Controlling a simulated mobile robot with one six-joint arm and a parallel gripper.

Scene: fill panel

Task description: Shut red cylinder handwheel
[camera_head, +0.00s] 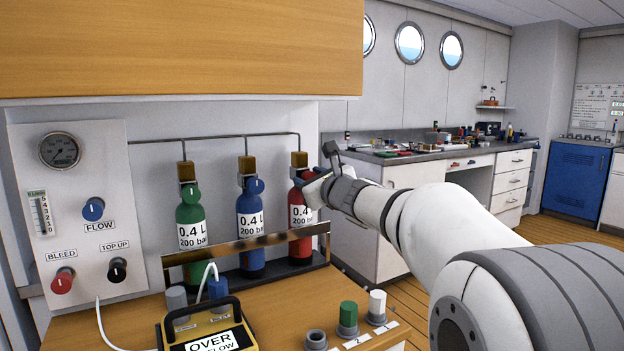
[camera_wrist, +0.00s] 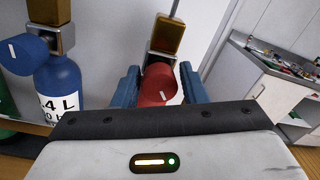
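The red cylinder (camera_head: 300,245) stands rightmost in the rack, labelled 0.4 L 200 bar, under a brass block. Its red handwheel (camera_wrist: 156,84) faces the wrist camera, with a small mark on its face. In the head view the handwheel is mostly hidden by my gripper (camera_head: 314,178). In the wrist view my gripper (camera_wrist: 158,88) has its two blue fingers on either side of the handwheel. A light gap shows between the wheel and the right finger, so the fingers look open around it. Contact on the left side is unclear.
A blue cylinder (camera_head: 251,228) and its blue handwheel (camera_wrist: 28,50) stand just left, then a green cylinder (camera_head: 190,226). A metal rack bar (camera_head: 270,240) crosses in front. Below are a yellow meter (camera_head: 207,332) and several knobs. A wooden cabinet (camera_head: 180,45) hangs above.

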